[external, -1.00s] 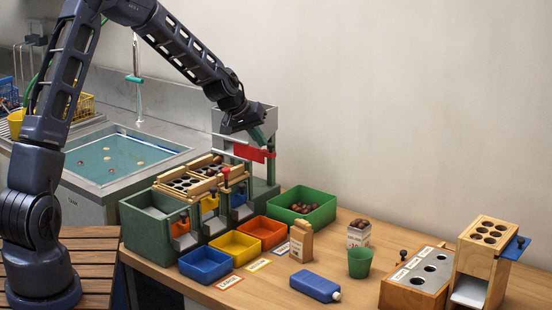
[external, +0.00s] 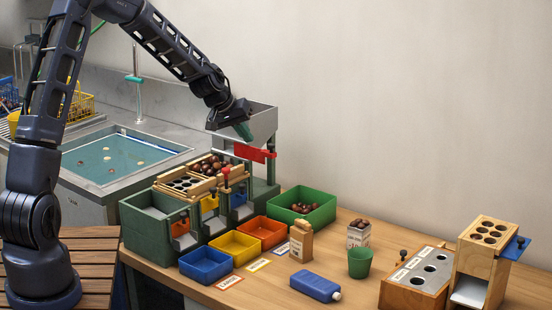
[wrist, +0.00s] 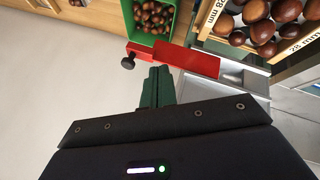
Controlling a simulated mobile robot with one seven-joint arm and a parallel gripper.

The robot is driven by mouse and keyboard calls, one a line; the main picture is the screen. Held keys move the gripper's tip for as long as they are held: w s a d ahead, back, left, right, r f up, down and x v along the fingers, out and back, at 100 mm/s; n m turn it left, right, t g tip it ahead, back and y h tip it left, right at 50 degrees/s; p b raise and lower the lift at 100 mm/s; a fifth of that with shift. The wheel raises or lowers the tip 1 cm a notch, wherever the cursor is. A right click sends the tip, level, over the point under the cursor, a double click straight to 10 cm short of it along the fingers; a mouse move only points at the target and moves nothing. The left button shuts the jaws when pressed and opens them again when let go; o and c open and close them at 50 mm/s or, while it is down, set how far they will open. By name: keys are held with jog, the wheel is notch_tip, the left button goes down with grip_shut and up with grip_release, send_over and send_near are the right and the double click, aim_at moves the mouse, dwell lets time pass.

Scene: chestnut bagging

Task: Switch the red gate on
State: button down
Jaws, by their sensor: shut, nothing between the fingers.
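The red gate (external: 254,153) is a flat red slide with a dark knob, under the grey metal hopper (external: 262,122) at the back of the green sorter. In the wrist view the red gate (wrist: 180,60) lies just beyond my fingertips, its black knob toward the left. My gripper (external: 246,136) is shut and empty, in front of the hopper and a little above the gate. Its green fingers (wrist: 158,72) come close to the gate's edge; I cannot tell whether they touch. Chestnuts (external: 211,165) are heaped on the upper part of the wooden sorting deck (external: 180,183).
A green bin (external: 325,213) with chestnuts stands right of the sorter. Blue (external: 206,264), yellow (external: 236,245) and orange (external: 263,232) trays sit in front.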

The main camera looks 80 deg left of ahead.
jog(key=v, duration=0.9)
jog(key=shift+d+r, duration=0.15)
jog(key=shift+r, duration=0.25)
jog(key=s+d+r+m, duration=0.15)
jog(key=d+r, duration=0.25)
jog(key=d, duration=0.7)
jog(key=d+r+m+g+h, duration=0.1)
jog(key=d+r+m, duration=0.2)
jog(key=d, duration=0.8)
jog(key=s+d+r+m, duration=0.1)
jog(key=d+r+m, duration=0.25)
jog(key=d, duration=0.75)
jog(key=s+d+r+m+h, duration=0.1)
jog(key=s+d+m, duration=0.4)
jog(key=s+d, duration=1.3)
jog(key=s, duration=0.4)
jog(key=shift+d+g, duration=0.25)
jog(key=shift+g, duration=0.15)
jog(key=shift+w+a+r, duration=0.1)
jog(key=shift+w, duration=0.05)
